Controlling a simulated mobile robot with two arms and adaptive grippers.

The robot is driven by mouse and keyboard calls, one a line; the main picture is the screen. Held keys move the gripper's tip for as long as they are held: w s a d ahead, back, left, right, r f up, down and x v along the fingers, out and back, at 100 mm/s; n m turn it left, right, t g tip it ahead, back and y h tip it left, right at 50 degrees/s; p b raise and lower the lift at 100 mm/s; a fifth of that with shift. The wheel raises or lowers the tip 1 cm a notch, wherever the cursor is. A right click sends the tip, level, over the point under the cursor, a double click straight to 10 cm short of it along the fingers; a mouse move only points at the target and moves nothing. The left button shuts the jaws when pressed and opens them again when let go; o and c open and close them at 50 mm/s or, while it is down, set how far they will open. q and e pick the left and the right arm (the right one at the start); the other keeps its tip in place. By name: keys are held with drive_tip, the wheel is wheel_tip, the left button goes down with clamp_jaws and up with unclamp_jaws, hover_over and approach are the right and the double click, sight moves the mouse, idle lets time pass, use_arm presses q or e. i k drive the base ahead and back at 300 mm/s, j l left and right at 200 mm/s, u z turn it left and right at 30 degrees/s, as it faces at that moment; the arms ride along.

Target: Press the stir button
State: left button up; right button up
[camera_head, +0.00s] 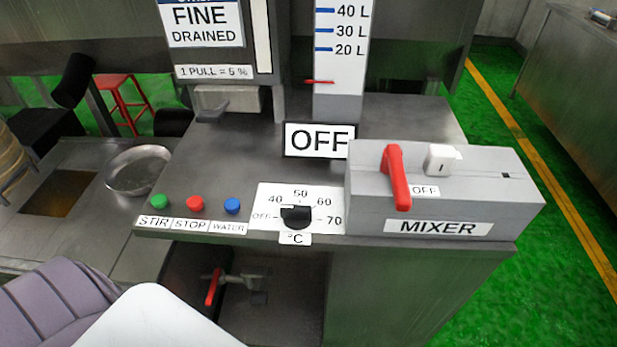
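The green stir button (159,201) is a small round knob on the left front of the grey metal panel. The label STIR (154,222) is on the front edge below it. The red stop button (195,203) and the blue water button (232,205) sit to its right in a row, each above its own label. Nothing touches or covers the buttons. A white sign (319,140) behind the dial reads OFF. I cannot make out either gripper in this view.
A black temperature dial (296,217) is right of the buttons. The grey mixer box (445,195) with a red lever (396,177) stands further right. A red-handled valve (213,287) is under the panel. A metal bowl (138,170) is at left. Panel space behind the buttons is clear.

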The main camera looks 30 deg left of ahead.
sight(159, 202)
drive_tip(key=k+u, duration=0.1)
drive_tip(key=u, duration=0.75)
